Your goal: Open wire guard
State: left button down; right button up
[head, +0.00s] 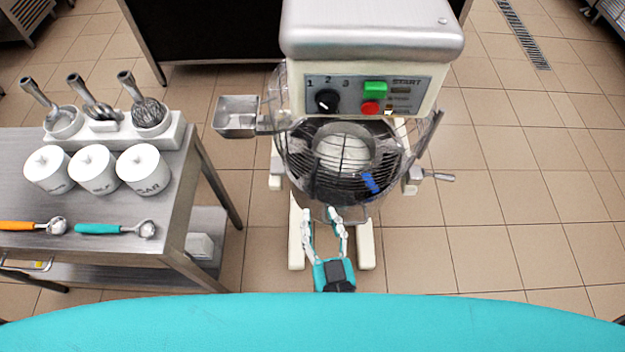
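The wire guard (310,183) is a round cage of thin metal bars on the front of the stand mixer (372,35), around the top of the bowl. A blue piece (371,184) is on the guard's front right. My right gripper (321,213) is just below the front of the guard, pointing up at it. Its two pale fingers are spread apart with nothing visible between them. Whether the fingertips touch the guard or bowl cannot be told. My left gripper is not in view.
A metal chute (237,117) sticks out left of the guard, and a lever (432,176) sticks out right. A steel table (180,222) at left holds white jars (93,169), utensils and scoops. The floor at right is clear.

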aim_at(314, 188)
jog(key=w, duration=0.2)
jog(key=w+a, duration=0.1)
jog(key=w, duration=0.2)
jog(key=w+p, duration=0.1)
jog(key=w, duration=0.2)
jog(key=shift+a, duration=0.25)
grip_shut()
